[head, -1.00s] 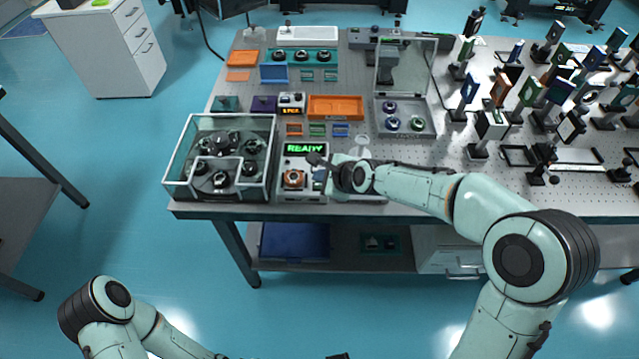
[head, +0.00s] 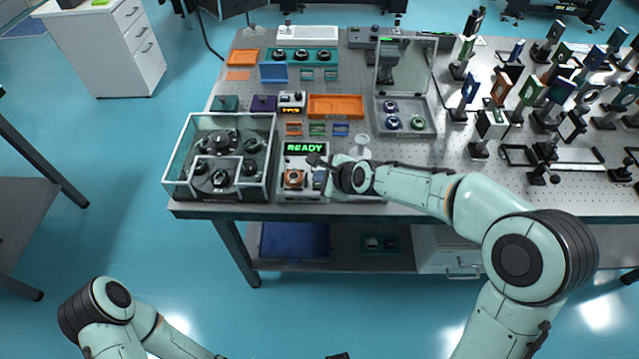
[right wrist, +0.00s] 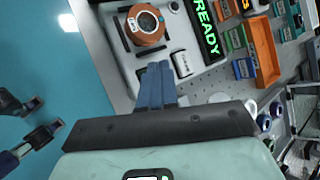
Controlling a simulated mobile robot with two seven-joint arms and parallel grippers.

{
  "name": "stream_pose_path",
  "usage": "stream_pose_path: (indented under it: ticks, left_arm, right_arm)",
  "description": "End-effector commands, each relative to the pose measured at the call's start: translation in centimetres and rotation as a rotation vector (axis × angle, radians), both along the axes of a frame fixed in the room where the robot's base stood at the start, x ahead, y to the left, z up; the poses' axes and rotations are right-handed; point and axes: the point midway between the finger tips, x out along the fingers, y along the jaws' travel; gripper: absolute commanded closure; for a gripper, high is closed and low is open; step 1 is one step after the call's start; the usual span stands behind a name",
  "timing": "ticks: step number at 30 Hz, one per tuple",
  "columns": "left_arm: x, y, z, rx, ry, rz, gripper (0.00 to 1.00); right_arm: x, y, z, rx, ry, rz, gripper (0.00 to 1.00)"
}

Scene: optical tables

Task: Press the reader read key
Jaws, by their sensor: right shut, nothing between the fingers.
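The reader (head: 291,160) is a pale box at the table's front edge, with a green READY display (head: 304,148). A round orange-and-dark piece (head: 293,179) sits on it and also shows in the right wrist view (right wrist: 146,25). A small light-and-dark block, seemingly the read key (right wrist: 182,63), is just right of my fingertips in the right wrist view. My right gripper (right wrist: 158,66) is shut and empty, with blue fingers over the reader's face. I cannot tell whether the tips touch it. In the head view the right gripper (head: 319,180) is partly hidden by its wrist.
A glass-walled box (head: 170,165) with dark round parts stands left of the reader. An orange tray (head: 335,106) and small coloured blocks lie behind it. A clear-lidded case (head: 432,128) stands behind my right forearm. Upright optics crowd the table's right side.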

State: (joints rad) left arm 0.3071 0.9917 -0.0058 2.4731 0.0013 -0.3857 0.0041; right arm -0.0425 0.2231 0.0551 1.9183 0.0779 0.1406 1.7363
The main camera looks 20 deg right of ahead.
Motion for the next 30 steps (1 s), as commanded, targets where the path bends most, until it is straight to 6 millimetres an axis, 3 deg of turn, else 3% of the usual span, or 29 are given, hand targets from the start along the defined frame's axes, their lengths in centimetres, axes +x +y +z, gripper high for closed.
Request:
stream_pose_path:
  ticks: [30]
  left_arm:
    - [-0.30,0.00,-0.76,0.000,0.003,0.000,0.00]
  right_arm:
    - [0.00,-0.01,-1.04,0.000,0.000,0.000,1.00]
